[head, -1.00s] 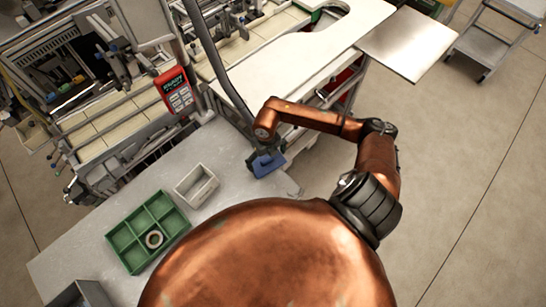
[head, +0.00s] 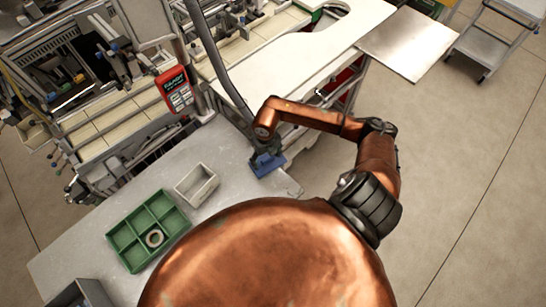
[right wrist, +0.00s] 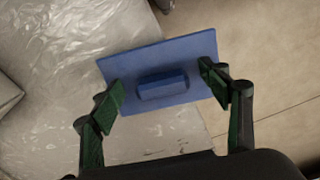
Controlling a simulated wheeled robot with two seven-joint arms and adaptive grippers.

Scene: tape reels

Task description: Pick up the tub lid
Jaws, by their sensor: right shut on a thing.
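The tub lid is a flat blue rectangular plate (head: 269,164) with a raised block handle, at the far right end of the grey table in the head view. It fills the middle of the right wrist view (right wrist: 175,58), tilted in the picture, with the handle between the fingers. My right gripper (right wrist: 163,92) is shut on the lid, its green-padded fingers at the left and right sides of it. In the head view, the right gripper (head: 267,154) partly covers the lid. Whether the lid touches the table cannot be told. My left gripper is not in view.
A small open grey-white box (head: 197,185) stands left of the lid on the table (head: 235,180). A green divided tray (head: 125,236) holds a pale ring (head: 154,238). A grey bin (head: 84,293) is at bottom left. A red handheld panel (head: 174,87) and machinery stand behind.

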